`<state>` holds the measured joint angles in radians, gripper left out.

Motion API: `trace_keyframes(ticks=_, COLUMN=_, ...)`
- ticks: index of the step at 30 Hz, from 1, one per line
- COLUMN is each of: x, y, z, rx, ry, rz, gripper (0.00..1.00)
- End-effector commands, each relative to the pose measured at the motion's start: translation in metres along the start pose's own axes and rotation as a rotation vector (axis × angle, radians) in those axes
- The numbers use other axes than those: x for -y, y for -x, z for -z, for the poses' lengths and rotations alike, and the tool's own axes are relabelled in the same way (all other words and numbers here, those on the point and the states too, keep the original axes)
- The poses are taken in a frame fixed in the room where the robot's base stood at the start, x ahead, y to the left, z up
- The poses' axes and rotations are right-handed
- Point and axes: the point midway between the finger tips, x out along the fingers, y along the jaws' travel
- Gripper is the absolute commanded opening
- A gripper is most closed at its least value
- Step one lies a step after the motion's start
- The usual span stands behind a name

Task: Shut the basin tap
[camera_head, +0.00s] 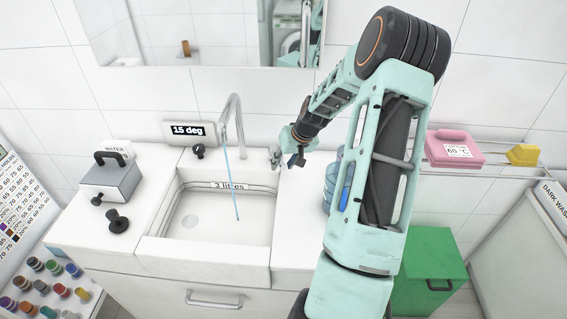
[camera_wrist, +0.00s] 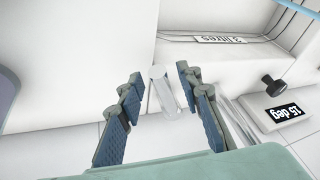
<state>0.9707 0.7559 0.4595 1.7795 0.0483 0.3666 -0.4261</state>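The basin tap's silver curved spout (camera_head: 236,112) stands behind the white basin (camera_head: 262,228). A thin blue stream of water (camera_head: 231,183) runs from it into the basin. My gripper (camera_head: 287,157) is at the back right of the basin, right of the spout. In the wrist view its two fingers (camera_wrist: 160,76) are apart, with a pale metallic upright piece (camera_wrist: 168,97), seemingly the tap's handle, between them. Gaps show on both sides of that piece, so I see no grip on it. In the head view my gripper partly hides this spot.
A display reading "15 deg" (camera_head: 188,130) and a black knob (camera_head: 198,152) are left of the spout. A grey box with a black handle (camera_head: 110,182) and a black stopper-like piece (camera_head: 118,222) stand on the left counter. A blue bottle (camera_head: 332,182) is partly behind my arm.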

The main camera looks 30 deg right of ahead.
Motion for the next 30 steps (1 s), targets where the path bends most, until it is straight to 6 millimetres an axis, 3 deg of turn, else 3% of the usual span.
trace_keyframes(ticks=9, x=0.0, y=0.0, z=0.0, rx=0.0, ry=0.0, rz=0.0, gripper=0.0)
trace_keyframes(ticks=20, x=0.002, y=-0.001, z=-0.001, rx=-0.001, ry=-0.008, rz=-0.005, gripper=0.0)
trace_keyframes(ticks=30, x=0.022, y=-0.007, z=-0.001, rx=-0.039, ry=-0.176, rz=-0.078, gripper=0.0)
